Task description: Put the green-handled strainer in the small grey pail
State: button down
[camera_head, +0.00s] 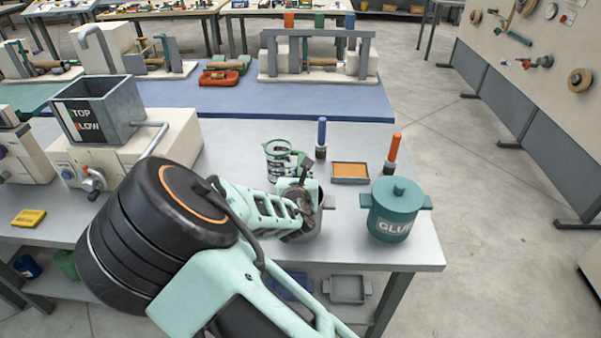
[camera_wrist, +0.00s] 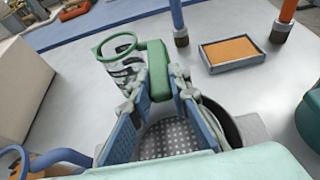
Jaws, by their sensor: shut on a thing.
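My gripper (camera_wrist: 160,95) is shut on the green handle (camera_wrist: 155,62) of the strainer, which sticks out beyond the fingertips. The strainer's dotted mesh (camera_wrist: 168,137) shows between the fingers in the wrist view, over or inside the mouth of the small grey pail (camera_wrist: 252,129). I cannot tell how deep it sits or whether it touches the pail. In the head view my gripper (camera_head: 298,200) is over the pail (camera_head: 315,224) and covers much of it. The strainer is mostly hidden there.
A clear jug with a green rim (camera_head: 279,150) stands just behind the pail. A tray with orange content (camera_head: 351,172), blue-handled (camera_head: 321,137) and orange-handled (camera_head: 394,150) brushes and a teal glue pot (camera_head: 396,212) stand nearby. A grey hopper machine (camera_head: 105,105) is at left.

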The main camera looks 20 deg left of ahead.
jog(key=c, duration=1.8)
grip_release()
jog(key=shift+r, duration=0.1)
jog(key=shift+r, duration=0.15)
jog(key=v, duration=0.6)
jog(key=p+v, duration=0.1)
jog(key=v, duration=0.3)
jog(key=shift+r, duration=0.35)
jog(key=shift+v, duration=1)
